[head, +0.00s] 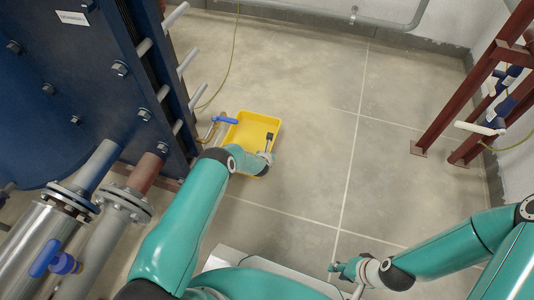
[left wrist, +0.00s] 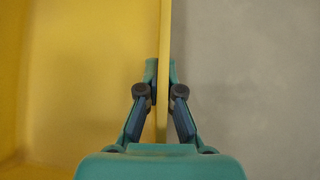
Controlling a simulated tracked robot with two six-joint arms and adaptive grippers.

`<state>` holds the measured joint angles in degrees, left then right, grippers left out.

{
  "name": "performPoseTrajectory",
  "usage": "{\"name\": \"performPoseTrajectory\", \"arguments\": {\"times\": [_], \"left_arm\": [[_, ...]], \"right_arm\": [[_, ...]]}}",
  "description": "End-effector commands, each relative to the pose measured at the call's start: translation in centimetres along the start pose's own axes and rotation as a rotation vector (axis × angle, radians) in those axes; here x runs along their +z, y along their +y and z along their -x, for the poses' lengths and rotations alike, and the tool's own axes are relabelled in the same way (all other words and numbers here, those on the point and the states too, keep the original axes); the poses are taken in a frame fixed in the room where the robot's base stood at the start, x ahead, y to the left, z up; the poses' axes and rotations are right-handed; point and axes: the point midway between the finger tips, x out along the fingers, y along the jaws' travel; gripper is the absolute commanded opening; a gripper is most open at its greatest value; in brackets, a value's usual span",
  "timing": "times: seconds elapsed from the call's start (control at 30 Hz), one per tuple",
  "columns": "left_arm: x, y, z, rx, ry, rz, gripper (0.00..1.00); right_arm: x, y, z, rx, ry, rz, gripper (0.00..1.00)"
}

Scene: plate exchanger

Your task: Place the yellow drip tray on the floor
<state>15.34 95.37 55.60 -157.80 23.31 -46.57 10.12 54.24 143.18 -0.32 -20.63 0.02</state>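The yellow drip tray (head: 240,134) is beside the blue plate exchanger, near a small valve with a blue handle. I cannot tell whether its underside touches the floor. My left gripper (head: 269,137) is at the tray's right side, and my left arm hides the tray's near part. In the left wrist view my left gripper (left wrist: 163,90) has one finger on each side of the yellow tray's wall (left wrist: 165,40), closed on it. My right gripper (head: 342,268) is low in the head view, away from the tray; its fingers are too small to judge.
The blue plate exchanger (head: 75,90) with protruding rods and pipes stands on the left. The small blue-handled valve (head: 224,119) is close to the tray. A dark red steel frame (head: 478,100) stands at right. The tiled floor (head: 320,130) between is clear.

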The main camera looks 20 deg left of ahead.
Motion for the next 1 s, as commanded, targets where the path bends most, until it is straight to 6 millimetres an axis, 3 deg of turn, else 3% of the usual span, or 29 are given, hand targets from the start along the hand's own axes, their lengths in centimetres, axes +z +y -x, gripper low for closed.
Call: {"name": "performPoseTrajectory", "arguments": {"times": [0.3,0.5,1.0], "left_arm": [[-0.27,0.01,-0.46,0.002,-0.003,-0.001,0.00],[-0.28,-0.02,-0.43,0.001,-0.002,-0.001,0.35],[-0.42,-0.09,0.14,0.000,0.002,-0.001,0.35]], "right_arm": [[0.00,0.00,0.01,0.000,0.000,0.000,0.31],[0.00,0.00,0.01,0.000,0.000,0.000,0.31],[0.00,-0.02,0.05,0.000,0.000,0.000,0.31]]}}
